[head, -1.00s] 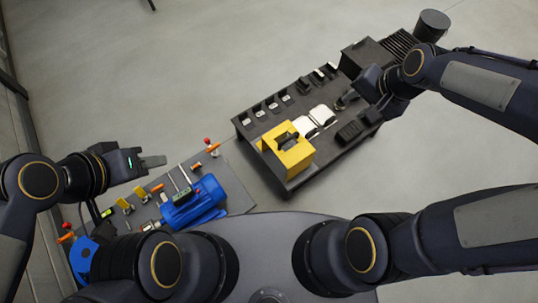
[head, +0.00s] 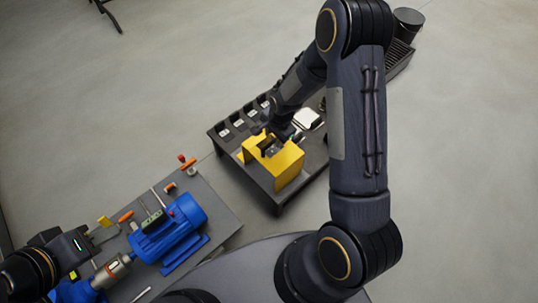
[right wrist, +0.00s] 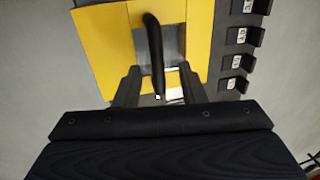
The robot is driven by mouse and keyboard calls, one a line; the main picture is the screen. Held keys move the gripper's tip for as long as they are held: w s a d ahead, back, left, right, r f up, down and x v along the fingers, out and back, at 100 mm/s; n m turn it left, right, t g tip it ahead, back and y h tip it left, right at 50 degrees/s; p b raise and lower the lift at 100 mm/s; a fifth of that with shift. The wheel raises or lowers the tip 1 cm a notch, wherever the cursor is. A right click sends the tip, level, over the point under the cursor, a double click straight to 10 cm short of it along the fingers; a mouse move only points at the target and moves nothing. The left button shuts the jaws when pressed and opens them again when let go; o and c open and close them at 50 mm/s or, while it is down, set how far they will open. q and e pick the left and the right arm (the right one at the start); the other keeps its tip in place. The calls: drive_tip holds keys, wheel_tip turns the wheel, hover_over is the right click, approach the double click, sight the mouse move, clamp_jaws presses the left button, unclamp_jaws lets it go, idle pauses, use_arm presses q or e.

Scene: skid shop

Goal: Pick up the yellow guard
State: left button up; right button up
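The yellow guard (head: 286,164) is a box-like cover standing on the dark table (head: 228,142). In the right wrist view the guard (right wrist: 107,40) shows from above, with a black bar handle (right wrist: 155,50) over a grey opening. My right gripper (head: 268,136) is over the guard's top. In the right wrist view its two fingers (right wrist: 158,85) are apart, one on each side of the handle's line; I cannot tell whether they touch it. My left gripper (head: 107,232) is over the grey plate at the lower left; its fingers seem apart, with nothing seen between them.
A blue motor (head: 168,230) sits on the grey skid plate (head: 220,215) at the lower left, with orange-handled parts (head: 188,165) near its edge. Black numbered holders (right wrist: 240,35) line the table beside the guard. A white block (head: 308,119) lies behind.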

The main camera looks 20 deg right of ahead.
sight(273, 141)
drive_tip(key=f, duration=0.1)
drive_tip(key=f+b, duration=0.1)
drive_tip(key=f, duration=0.2)
drive_tip(key=shift+w+a+f+b, duration=0.2)
drive_tip(key=shift+w+f+b, duration=0.05)
drive_tip(key=shift+b, duration=0.15)
clamp_jaws()
drive_tip(key=shift+r, duration=0.1)
idle(0.9)
